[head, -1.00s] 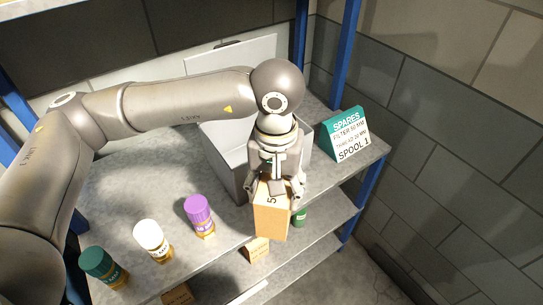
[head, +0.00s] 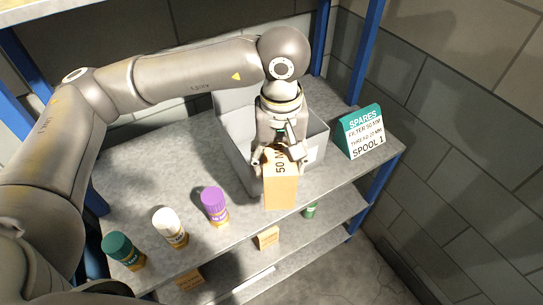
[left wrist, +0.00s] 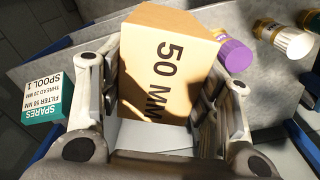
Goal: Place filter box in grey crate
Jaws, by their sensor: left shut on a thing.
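The filter box (head: 281,186) is a tan carton marked "50 MM"; it also fills the middle of the left wrist view (left wrist: 165,62). My left gripper (head: 279,158) is shut on it, with a finger on each side of the box in the left wrist view (left wrist: 157,95). The grey crate (head: 238,152) stands open on the shelf behind and below the gripper. The box hangs at the crate's front side and hides part of its front wall. The crate's inside is largely hidden by my arm. My right gripper is not in view.
Purple-capped (head: 214,205), white-capped (head: 169,228) and green-capped (head: 122,250) containers stand on the shelf left of the crate. A teal-and-white "SPARES" sign (head: 363,132) stands right of it. Blue posts (head: 368,50) frame the shelf. A lower shelf holds small items.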

